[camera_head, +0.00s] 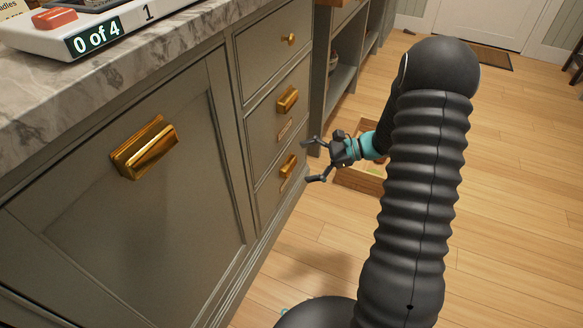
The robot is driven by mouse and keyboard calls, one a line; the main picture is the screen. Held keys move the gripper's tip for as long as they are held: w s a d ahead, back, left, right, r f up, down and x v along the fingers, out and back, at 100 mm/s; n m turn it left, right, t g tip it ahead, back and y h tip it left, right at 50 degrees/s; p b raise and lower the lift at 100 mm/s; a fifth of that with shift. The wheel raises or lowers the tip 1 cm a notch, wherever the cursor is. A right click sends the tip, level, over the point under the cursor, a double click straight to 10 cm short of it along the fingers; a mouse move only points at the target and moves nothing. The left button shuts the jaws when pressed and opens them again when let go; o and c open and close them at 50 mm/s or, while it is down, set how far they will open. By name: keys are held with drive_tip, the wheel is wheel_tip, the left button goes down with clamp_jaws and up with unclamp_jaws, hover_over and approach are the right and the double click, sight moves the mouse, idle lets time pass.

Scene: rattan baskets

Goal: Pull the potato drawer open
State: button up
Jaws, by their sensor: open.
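A column of three grey-green drawers faces the aisle. The top drawer (262,50) has a small brass knob. The middle drawer (268,115) and the bottom drawer (268,202) each have a brass cup handle with a small label below, too small to read. I cannot tell which is the potato drawer. All three look shut. My gripper (308,161) is open and empty, its fingers pointing left toward the bottom drawer's brass handle (288,166). A small gap shows between the fingertips and that handle; contact cannot be confirmed.
A large cabinet front (130,225) with a wide brass handle (146,150) is at left, under a marble countertop (110,88). A wooden box (358,182) sits low behind my gripper, partly hidden by it. The wooden floor (515,190) at right is clear.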

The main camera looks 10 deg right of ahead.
sight(292, 167)
drive_tip(key=w+d+f+m+t, duration=0.3)
drive_tip(key=d+f+m+t, duration=0.15)
drive_tip(key=f, duration=0.35)
drive_tip(key=w+d+f+m+t, duration=0.3)
drive_tip(key=d+f+m, duration=0.2)
drive_tip(key=f, duration=0.3)
drive_tip(key=shift+n+y, duration=0.25)
drive_tip(key=shift+y, duration=0.05)
drive_tip(key=x, duration=1.3)
drive_tip(key=shift+a, duration=0.25)
